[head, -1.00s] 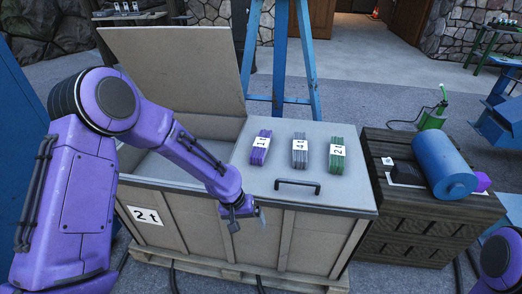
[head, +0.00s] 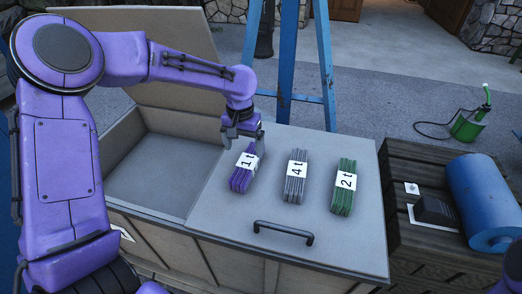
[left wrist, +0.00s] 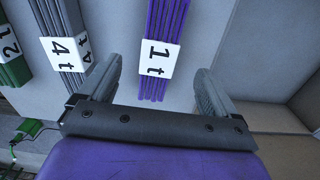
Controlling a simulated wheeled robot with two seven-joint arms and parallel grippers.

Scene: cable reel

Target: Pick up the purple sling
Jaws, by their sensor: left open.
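The purple sling (head: 243,171), a folded bundle with a white "1 t" label, lies on the closed lid half of the crate. It also shows in the left wrist view (left wrist: 155,85), between and beyond the fingers. My left gripper (head: 242,144) is open and points down at the sling's far end. In the left wrist view the two fingers (left wrist: 160,90) stand on either side of the sling's line with nothing between them touching. I cannot tell the exact height above the lid. My right gripper is not in view.
A grey "4 t" sling (head: 296,182) and a green "2 t" sling (head: 344,188) lie to the right on the lid (head: 285,222). A handle (head: 283,233) is at the lid's front. The open compartment (head: 165,178) is left. A blue stand (head: 289,75) rises behind.

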